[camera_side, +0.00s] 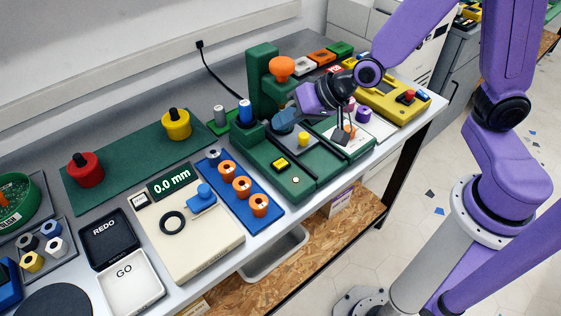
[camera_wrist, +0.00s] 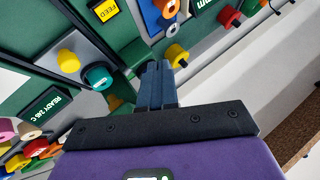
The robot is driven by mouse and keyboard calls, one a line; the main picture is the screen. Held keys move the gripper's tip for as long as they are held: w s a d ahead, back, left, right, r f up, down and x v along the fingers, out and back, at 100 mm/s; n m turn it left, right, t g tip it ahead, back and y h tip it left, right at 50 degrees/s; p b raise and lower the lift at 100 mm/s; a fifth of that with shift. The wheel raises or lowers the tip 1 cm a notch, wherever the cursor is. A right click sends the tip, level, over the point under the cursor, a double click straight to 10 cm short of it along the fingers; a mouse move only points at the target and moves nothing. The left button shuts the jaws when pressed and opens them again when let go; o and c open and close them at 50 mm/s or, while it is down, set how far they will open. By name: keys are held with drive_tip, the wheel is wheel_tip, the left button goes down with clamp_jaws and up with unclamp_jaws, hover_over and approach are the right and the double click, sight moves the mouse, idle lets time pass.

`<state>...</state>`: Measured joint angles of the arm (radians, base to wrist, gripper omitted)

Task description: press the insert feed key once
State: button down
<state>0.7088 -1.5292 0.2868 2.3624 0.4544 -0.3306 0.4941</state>
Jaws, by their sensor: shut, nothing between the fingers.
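A yellow rectangular key marked FEED (camera_wrist: 105,10) shows at the top of the wrist view, on a dark green surface. In the side view a yellow rectangular key in a black surround (camera_side: 281,164) sits on the front of the green machine (camera_side: 262,150); its lettering is too small to read there. My gripper (camera_side: 342,136) is shut and empty, pointing down over the right part of the green machine, to the right of that key. In the wrist view the closed fingers (camera_wrist: 157,72) are apart from the FEED key. Fingertip height above the surface is hard to tell.
A yellow knob (camera_side: 303,139) and a dark blue round part (camera_side: 284,121) stand between the yellow key and my gripper. A green column with an orange knob (camera_side: 282,68) rises behind. A blue rack of orange spools (camera_side: 242,187) lies left, and a yellow device (camera_side: 388,100) lies right.

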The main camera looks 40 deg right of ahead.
sight(285, 163)
drive_tip(key=shift+f, duration=4.4)
drive_tip(key=shift+f, duration=0.1)
drive_tip(key=shift+f, duration=0.35)
drive_tip(key=shift+f, duration=0.35)
drive_tip(key=shift+r, duration=0.8)
drive_tip(key=shift+r, duration=0.1)
drive_tip(key=shift+r, duration=2.4)
